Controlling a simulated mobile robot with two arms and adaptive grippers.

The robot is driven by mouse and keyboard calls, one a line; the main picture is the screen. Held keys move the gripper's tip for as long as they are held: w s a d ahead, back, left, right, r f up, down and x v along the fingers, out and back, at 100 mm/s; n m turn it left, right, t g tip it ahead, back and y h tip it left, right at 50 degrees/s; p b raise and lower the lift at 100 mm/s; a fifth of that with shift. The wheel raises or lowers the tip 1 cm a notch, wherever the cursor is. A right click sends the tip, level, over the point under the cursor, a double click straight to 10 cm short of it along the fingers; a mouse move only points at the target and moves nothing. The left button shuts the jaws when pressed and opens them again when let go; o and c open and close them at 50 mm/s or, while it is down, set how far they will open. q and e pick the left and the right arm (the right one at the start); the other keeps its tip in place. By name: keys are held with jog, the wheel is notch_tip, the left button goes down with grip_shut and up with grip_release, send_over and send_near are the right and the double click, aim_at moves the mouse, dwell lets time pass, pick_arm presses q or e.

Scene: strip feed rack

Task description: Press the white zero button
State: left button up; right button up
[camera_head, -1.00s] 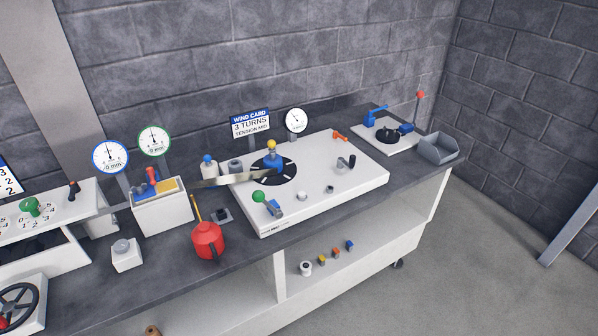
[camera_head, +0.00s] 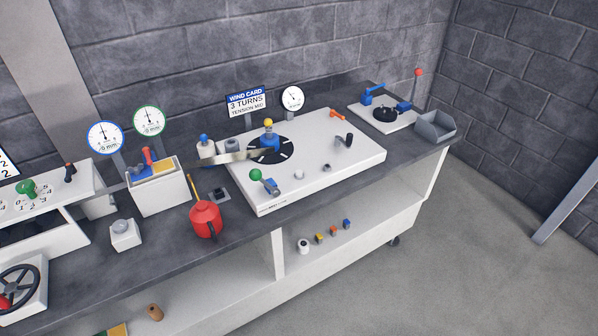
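A small white box (camera_head: 126,241) stands near the front of the grey bench, left of the red oil can. A pale round button (camera_head: 121,226) sits on its top. A small light round knob (camera_head: 299,175) also sits on the large white plate. I see no readable zero marking on either, so I cannot tell for certain which is the white zero button. Two dials, one blue-rimmed (camera_head: 105,138) and one green-rimmed (camera_head: 149,121), stand behind the bench's left part. Neither of my grippers is in view.
The red oil can (camera_head: 206,220) stands right of the small box. A white bin (camera_head: 160,195) is behind it. A black handwheel (camera_head: 17,288) is at the lower left. The large white plate (camera_head: 345,165) carries a black disc and several knobs. Bench front around the small box is clear.

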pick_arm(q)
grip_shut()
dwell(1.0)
